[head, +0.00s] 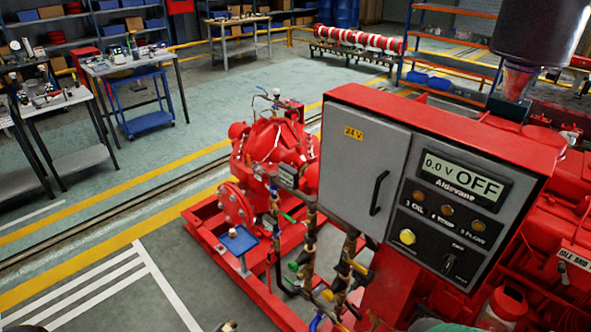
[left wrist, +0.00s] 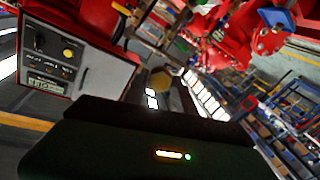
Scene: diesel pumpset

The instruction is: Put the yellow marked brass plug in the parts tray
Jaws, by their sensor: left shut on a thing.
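In the left wrist view my left gripper (left wrist: 167,94) is shut on a small brass-yellow round piece, the brass plug (left wrist: 160,78), at its fingertips. The dark gripper body hides part of the view, and I cannot make out the plug's marking. In the head view a small blue tray (head: 238,240), which looks like the parts tray, stands on a post at the front of the red pump base. It also shows in the left wrist view (left wrist: 275,17), at the upper right, apart from the gripper. My right gripper is not in view.
The grey control panel (head: 362,165) in its red cabinet stands right of the tray. Pipes and valves (head: 310,245) rise between them. The red pump (head: 275,145) is behind the tray. The floor to the left is open, with workbenches (head: 125,65) further back.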

